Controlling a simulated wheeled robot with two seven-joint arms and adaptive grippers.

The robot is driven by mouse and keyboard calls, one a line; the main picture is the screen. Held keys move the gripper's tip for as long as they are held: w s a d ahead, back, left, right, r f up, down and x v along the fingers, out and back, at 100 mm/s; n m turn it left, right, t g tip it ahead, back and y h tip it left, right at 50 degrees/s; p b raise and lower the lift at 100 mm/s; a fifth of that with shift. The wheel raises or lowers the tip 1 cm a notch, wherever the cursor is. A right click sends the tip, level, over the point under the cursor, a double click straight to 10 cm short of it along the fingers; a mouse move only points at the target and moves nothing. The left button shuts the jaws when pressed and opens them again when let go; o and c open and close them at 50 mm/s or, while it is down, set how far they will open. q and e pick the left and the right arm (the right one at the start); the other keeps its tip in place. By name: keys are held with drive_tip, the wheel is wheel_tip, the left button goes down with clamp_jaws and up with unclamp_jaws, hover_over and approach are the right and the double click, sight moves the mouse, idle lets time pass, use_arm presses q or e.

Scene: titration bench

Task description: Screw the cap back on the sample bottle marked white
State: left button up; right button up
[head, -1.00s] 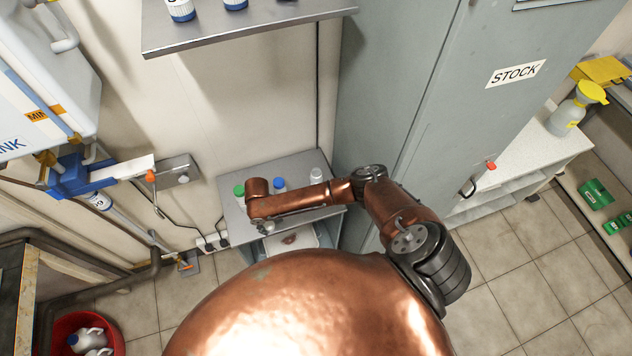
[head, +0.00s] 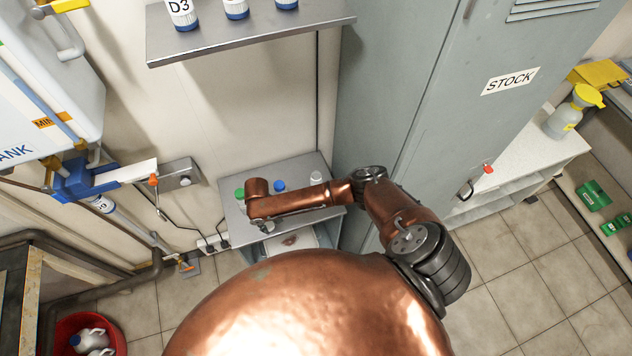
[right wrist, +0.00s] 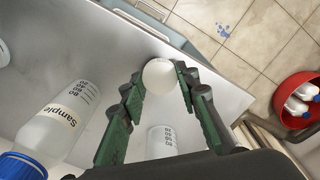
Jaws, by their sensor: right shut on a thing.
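My right gripper (right wrist: 159,82) has its green fingers closed on a round white cap (right wrist: 159,73), over the front edge of the bench shelf. In the head view my own wrist hides most of this gripper. A white-topped bottle (head: 316,177) stands at the right of the row on the shelf; I cannot tell whether it is capped. A blue-capped sample bottle (head: 279,186) stands left of it, also in the right wrist view (right wrist: 52,128). A green-capped bottle (head: 240,193) is leftmost. In the wrist view a graduated bottle (right wrist: 162,142) is partly hidden below the gripper. My left gripper is out of view.
The grey metal shelf (head: 232,211) has bare surface around the bottles. A wall shelf (head: 250,35) with blue-based containers hangs above. The STOCK cabinet (head: 440,120) stands close on the right. A red bucket (head: 62,334) with bottles is on the floor at left.

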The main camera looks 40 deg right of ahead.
wheel_tip(320, 180, up, 7)
drive_tip(key=p, duration=0.6)
drive_tip(key=shift+f, duration=0.15)
drive_tip(key=shift+r+p, duration=1.2)
drive_tip(key=shift+r, duration=2.95)
drive_tip(key=s+a, duration=0.4)
drive_tip(key=s, duration=1.1)
drive_tip(key=shift+s+a, duration=0.2)
drive_tip(key=shift+s+a, duration=0.1)
